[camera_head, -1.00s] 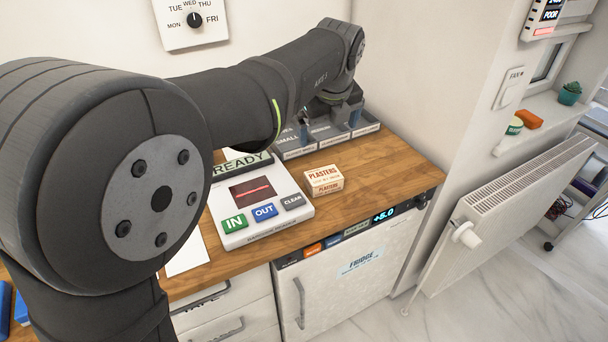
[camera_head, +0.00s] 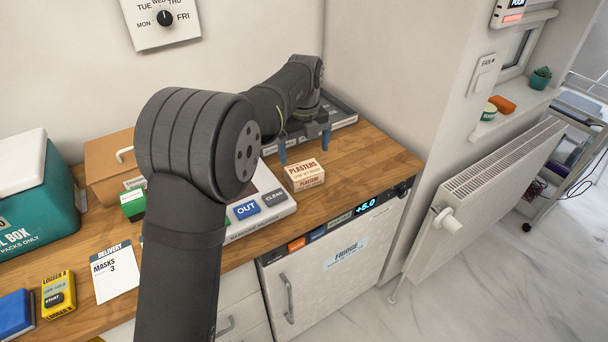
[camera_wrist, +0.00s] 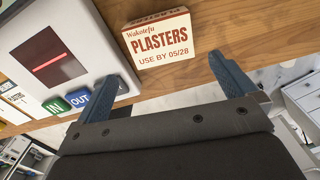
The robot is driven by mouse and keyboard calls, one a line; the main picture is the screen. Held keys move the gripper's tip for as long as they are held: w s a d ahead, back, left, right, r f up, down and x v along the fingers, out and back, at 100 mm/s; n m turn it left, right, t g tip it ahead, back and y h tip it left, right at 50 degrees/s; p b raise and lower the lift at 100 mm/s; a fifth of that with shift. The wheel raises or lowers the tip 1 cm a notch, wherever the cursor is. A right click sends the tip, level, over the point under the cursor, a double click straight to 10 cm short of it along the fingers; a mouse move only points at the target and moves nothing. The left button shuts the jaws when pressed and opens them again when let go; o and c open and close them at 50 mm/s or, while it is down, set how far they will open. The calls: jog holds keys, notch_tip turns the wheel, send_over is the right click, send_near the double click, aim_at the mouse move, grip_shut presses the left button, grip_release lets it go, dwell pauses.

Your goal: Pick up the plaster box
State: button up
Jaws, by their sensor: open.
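The plaster box (camera_head: 304,175) is a small cream carton with red-brown "PLASTERS" lettering. It lies on the wooden counter near the front edge, just right of the white scanner device. In the wrist view the plaster box (camera_wrist: 160,40) is ahead of the jaws, its face reading "USE BY 05/28". My gripper (camera_head: 304,146) is open and empty, with blue-grey fingers pointing down behind the box and apart from it. In the wrist view my gripper (camera_wrist: 165,75) has its fingers spread wide, with nothing between them.
The white scanner (camera_head: 270,218) with IN, OUT and CLEAR buttons stands close left of the box. A grey compartment tray (camera_head: 343,118) lies behind my gripper. The fridge (camera_head: 335,265) is below the counter edge. Bare counter (camera_head: 370,160) lies right of the box.

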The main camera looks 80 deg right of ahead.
aim_at(305, 171)
notch_tip(305, 171, down, 9)
jog(key=shift+s, duration=0.15)
jog(key=c, duration=0.8)
